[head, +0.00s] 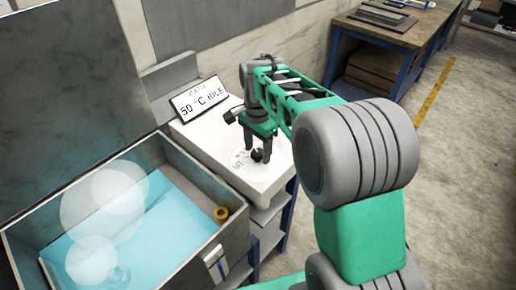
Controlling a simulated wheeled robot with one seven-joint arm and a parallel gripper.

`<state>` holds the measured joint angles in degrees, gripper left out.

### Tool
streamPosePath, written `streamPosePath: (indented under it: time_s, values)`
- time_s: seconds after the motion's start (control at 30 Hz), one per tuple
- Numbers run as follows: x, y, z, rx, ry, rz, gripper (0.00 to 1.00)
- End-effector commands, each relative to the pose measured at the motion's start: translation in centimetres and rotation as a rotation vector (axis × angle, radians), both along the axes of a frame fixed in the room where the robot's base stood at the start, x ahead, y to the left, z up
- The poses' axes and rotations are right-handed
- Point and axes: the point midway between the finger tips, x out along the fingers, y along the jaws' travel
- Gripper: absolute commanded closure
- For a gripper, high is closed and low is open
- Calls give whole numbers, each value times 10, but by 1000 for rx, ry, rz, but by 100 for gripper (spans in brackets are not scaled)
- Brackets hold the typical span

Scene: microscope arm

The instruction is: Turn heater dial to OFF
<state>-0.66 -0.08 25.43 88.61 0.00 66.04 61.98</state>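The heater dial (257,155) is a small dark knob on the white top of the control box (205,140). Small markings show beside it, too small to read. My gripper (258,153) points down over the dial, its dark fingers at the dial's sides. Whether the fingers touch it or are closed on it cannot be told. A display plate (199,98) behind reads "50 °C IDLE". The direction the dial points is not clear.
An open grey bath (180,157) with blue liquid (175,240) and a brass-coloured fitting (220,214) stands at the left, next to the control box. A workbench (395,35) with a blue frame stands at the back right. Open floor (460,150) lies at the right.

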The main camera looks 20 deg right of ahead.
Motion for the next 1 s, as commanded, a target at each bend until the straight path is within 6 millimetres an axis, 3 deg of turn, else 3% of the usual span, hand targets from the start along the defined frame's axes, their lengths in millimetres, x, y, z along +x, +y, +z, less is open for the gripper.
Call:
streamPosePath:
  time_s: [0.7,1.0]
  values:
    - [0,1,1,0,-1,2,100]
    - [1,1,1,0,-2,25,100]
